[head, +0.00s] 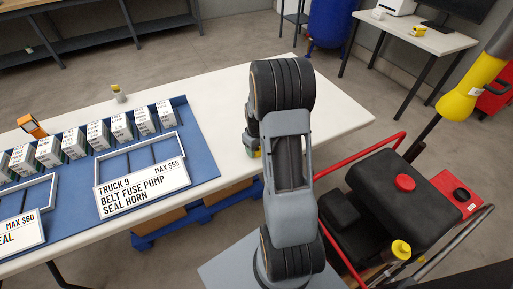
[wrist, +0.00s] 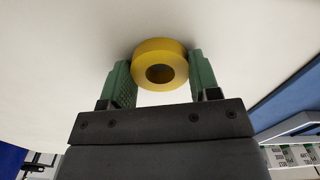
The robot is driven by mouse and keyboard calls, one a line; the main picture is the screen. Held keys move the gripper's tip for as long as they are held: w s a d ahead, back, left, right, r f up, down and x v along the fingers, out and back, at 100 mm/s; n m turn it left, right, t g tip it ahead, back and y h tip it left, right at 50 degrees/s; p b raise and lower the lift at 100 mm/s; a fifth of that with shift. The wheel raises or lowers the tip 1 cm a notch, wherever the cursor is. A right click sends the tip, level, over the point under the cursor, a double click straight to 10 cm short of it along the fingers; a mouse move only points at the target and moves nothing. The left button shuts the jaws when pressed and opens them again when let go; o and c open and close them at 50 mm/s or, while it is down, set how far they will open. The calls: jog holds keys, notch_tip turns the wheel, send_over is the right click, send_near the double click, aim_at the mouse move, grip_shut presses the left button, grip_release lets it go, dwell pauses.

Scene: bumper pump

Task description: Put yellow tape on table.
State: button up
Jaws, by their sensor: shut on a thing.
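The yellow tape (wrist: 160,48), a ring-shaped roll, sits between the two green fingers of my gripper (wrist: 160,70) in the wrist view. The fingers are shut on its sides, and its round hole faces the camera. The white table (wrist: 60,60) fills the area behind it. I cannot tell whether the tape touches the table top. In the head view my arm hides most of the gripper (head: 252,145), which is over the front right part of the white table (head: 335,105).
A blue mat (head: 205,165) with a row of white-labelled boxes (head: 73,142), sign boards (head: 143,173) and trays lies left of my gripper. An orange device (head: 32,126) and a small yellow-topped object (head: 118,93) stand behind them. The table's right end is clear. A red-framed cart (head: 390,200) stands right.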

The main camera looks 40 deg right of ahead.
jog(key=o, duration=0.9)
notch_tip(320, 180, up, 12)
jog(key=p, duration=0.1)
jog(key=s+a+r+t, duration=0.1)
jog(key=s+a+r, duration=0.1)
jog(key=s+a, duration=0.2)
jog(key=s+a+r+m+t, duration=0.1)
jog(key=s+a+r, duration=0.2)
jog(key=a, duration=0.4)
jog(key=s+a+r+t, duration=0.1)
jog(key=s+a+r, duration=0.1)
jog(key=s+a, duration=0.4)
jog(key=shift+a+r, duration=0.35)
jog(key=shift+r, duration=0.05)
